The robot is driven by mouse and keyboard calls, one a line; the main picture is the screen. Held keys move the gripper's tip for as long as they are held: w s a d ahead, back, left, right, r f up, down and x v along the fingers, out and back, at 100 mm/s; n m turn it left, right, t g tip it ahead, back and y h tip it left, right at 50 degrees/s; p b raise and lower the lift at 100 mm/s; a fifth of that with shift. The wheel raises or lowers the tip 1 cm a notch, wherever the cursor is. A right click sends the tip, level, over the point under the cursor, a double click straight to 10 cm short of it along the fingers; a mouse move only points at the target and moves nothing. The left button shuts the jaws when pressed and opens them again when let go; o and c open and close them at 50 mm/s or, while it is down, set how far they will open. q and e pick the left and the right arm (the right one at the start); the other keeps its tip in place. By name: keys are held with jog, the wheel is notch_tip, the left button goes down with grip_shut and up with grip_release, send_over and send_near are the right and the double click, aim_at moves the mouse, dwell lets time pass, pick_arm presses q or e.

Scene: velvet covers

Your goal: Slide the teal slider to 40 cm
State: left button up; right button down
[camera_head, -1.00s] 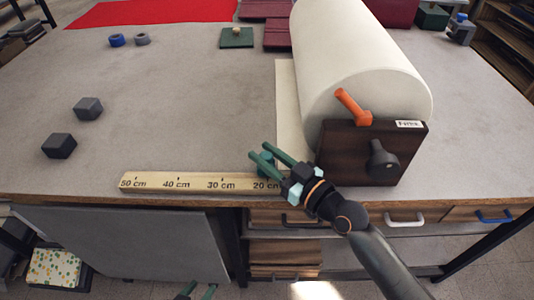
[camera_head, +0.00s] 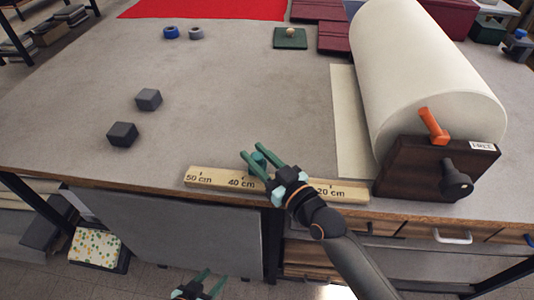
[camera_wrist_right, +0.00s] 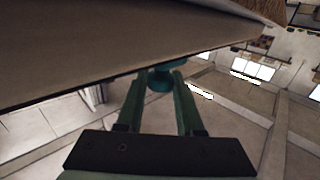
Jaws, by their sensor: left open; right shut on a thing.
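The wooden ruler (camera_head: 215,179) lies along the table's front edge, its 50, 40 and 20 cm marks readable. My right gripper (camera_head: 256,155) is shut on the teal slider (camera_head: 258,160), whose knob shows between the green fingers. The gripper covers the 30 cm mark, and the slider stands between the 40 and 20 cm marks, nearer 40; its exact reading is hidden. In the right wrist view the teal knob (camera_wrist_right: 160,80) sits between the fingertips. My left gripper (camera_head: 203,280) is open and empty, low in front of the table.
A large cream roll (camera_head: 425,75) on a dark wooden holder (camera_head: 415,170) with an orange peg (camera_head: 433,126) stands right of the ruler. Two dark blocks (camera_head: 123,134) (camera_head: 148,99) lie behind the ruler's left part. The grey tabletop around them is clear.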

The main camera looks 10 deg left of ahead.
jog(key=shift+a, duration=1.5)
jog(key=c, duration=0.5)
grip_release()
jog(key=shift+c, duration=0.2)
jog(key=v, duration=1.2)
jog(key=shift+s+d, duration=0.15)
